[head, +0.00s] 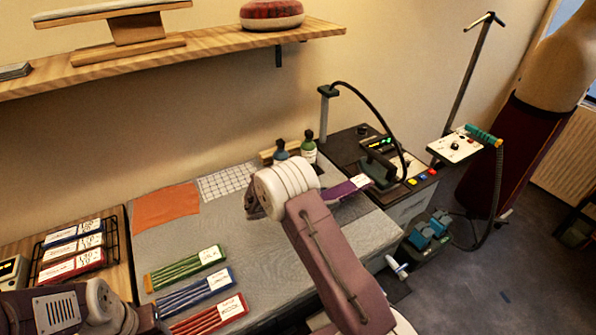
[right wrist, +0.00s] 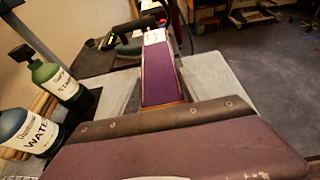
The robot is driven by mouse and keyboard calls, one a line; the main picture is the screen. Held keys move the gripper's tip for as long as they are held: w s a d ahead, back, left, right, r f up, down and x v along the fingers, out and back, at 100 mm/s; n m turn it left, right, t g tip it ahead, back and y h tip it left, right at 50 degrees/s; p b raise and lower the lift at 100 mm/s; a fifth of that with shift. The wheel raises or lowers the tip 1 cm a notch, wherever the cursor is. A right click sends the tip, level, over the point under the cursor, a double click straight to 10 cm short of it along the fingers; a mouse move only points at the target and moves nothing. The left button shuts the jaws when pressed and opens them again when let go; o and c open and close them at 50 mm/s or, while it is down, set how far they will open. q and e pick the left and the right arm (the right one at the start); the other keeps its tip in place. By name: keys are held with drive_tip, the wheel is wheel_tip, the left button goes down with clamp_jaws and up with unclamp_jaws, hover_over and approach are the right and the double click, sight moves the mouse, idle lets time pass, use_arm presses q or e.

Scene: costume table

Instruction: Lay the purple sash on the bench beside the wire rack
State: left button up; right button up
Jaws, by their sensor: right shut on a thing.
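The purple sash (head: 347,188) is a folded strip with a white label at its far end. My right gripper (head: 322,194) is shut on it near the bench's right side. The right wrist view shows the sash (right wrist: 160,75) between the fingers (right wrist: 160,98), pointing away from me. Whether it touches the bench is unclear. The wire rack (head: 118,240) stands at the left and holds several labelled folded sashes. The bench has a grey top (head: 262,262). Part of my left arm shows at the bottom left, but its fingertips are not visible.
Green (head: 186,268), blue (head: 196,292) and red (head: 210,315) sashes lie on the bench right of the rack. An orange cloth (head: 166,207) and gridded sheet (head: 227,182) lie behind. Bottles (head: 309,149) and a steamer unit (head: 372,150) stand beyond my right wrist. A shelf (head: 215,48) overhangs.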

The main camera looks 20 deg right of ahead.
drive_tip(key=s+a+f+n+t+y, duration=0.1)
drive_tip(key=s+a+n+t, duration=0.1)
drive_tip(key=a, duration=0.4)
drive_tip(key=s+a+f+n+t+y, duration=0.1)
drive_tip(key=s+a+n+t, duration=0.1)
drive_tip(key=a, duration=0.4)
drive_tip(key=s+a+f+n+t+y, duration=0.1)
drive_tip(key=s+a+n+t, duration=0.1)
drive_tip(key=a, duration=0.5)
drive_tip(key=shift+s+f+n+t, duration=0.1)
drive_tip(key=shift+f+n+t, duration=0.3)
drive_tip(key=shift+t, duration=0.3)
drive_tip(key=s, duration=0.1)
drive_tip(key=s+d, duration=0.1)
drive_tip(key=s, duration=0.1)
drive_tip(key=s+d+f, duration=0.1)
drive_tip(key=s, duration=0.1)
drive_tip(key=shift+d+f+g, duration=0.15)
drive_tip(key=shift+f+g, duration=0.05)
drive_tip(key=shift+g, duration=0.1)
